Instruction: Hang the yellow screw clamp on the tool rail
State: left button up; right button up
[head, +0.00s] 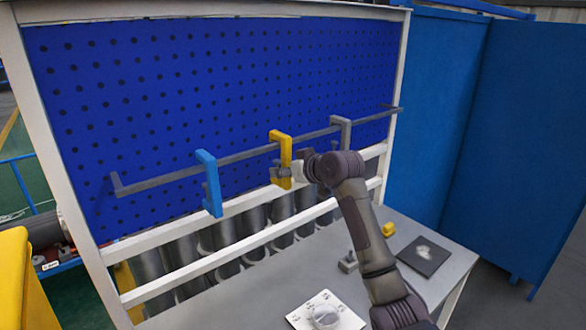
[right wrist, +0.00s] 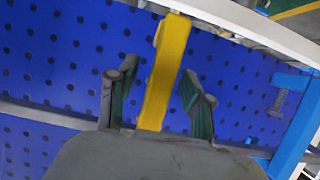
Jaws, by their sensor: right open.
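The yellow screw clamp (head: 282,150) hangs upright with its upper hook over the dark grey tool rail (head: 240,157), between a blue and a grey clamp. My right gripper (head: 281,174) is at the lower part of the yellow clamp. In the right wrist view, the yellow clamp (right wrist: 166,72) runs between the two spread fingers of my right gripper (right wrist: 158,84), with visible gaps on both sides. The lower end of the clamp is hidden behind the gripper body there. My left gripper is out of view.
The blue clamp (head: 209,182) hangs to the left on the rail and the grey clamp (head: 341,133) to the right. A blue pegboard (head: 200,80) stands behind. The bench holds a white plate (head: 300,318), a dark square pad (head: 424,255) and a small yellow block (head: 388,229).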

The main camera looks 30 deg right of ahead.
jog(key=v, duration=1.1)
jog(key=shift+s+r, duration=0.2)
jog(key=shift+s, duration=0.15)
